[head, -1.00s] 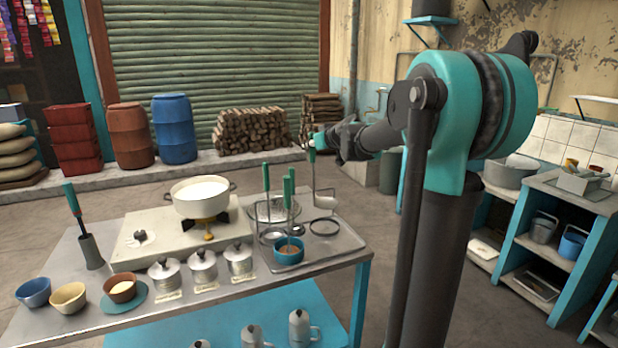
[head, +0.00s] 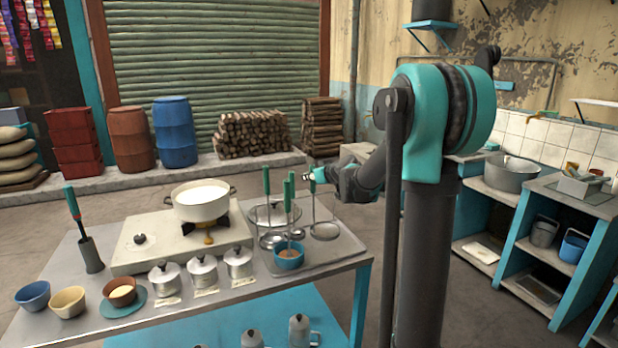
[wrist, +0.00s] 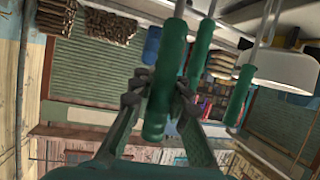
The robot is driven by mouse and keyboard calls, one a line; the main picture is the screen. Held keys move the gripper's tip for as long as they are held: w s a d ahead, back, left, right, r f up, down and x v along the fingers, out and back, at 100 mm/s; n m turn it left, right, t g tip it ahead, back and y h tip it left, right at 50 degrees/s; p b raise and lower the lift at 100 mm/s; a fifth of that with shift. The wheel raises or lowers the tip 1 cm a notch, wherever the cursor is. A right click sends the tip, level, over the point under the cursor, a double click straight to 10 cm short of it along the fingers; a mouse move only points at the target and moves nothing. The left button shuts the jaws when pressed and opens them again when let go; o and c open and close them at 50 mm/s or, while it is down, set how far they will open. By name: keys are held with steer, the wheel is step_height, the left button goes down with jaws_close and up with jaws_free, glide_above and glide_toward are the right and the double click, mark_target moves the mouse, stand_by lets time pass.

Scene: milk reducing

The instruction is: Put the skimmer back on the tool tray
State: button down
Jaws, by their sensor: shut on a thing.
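My gripper (head: 318,176) is shut on the teal handle of the skimmer (head: 324,231), at the right of the table. The skimmer hangs upright with its flat round head low over the right part of the grey tool tray (head: 345,251). I cannot tell whether the head touches the tray. In the wrist view my gripper (wrist: 158,95) has its fingers around the teal handle of the skimmer (wrist: 157,118); its head is out of sight there.
Other teal-handled tools (head: 267,182) stand on the tray just left of the skimmer. A blue bowl (head: 289,257) sits at the tray's front left. A white pot (head: 201,205) stands on the stove (head: 150,258). Lidded canisters (head: 202,270) line the table front.

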steer(key=c, duration=1.5)
jaws_free()
steer(key=shift+o, duration=0.2)
steer(key=v, duration=1.2)
steer(key=s+a+f+m+g+h, duration=0.15)
steer(key=s+f+g, duration=0.35)
steer(key=s+f, duration=1.2)
steer(key=s+d+f+m+g+h, duration=0.1)
steer(key=s+d+f+m+h, duration=0.1)
steer(key=s, duration=0.5)
steer(key=s+d+f+m+g+h, duration=0.2)
steer(key=s+d+f, duration=0.2)
steer(key=s+f, duration=0.3)
steer(key=shift+s+d+m+h, duration=0.2)
steer(key=shift+s+m+h, duration=0.15)
steer(key=shift+s, duration=0.5)
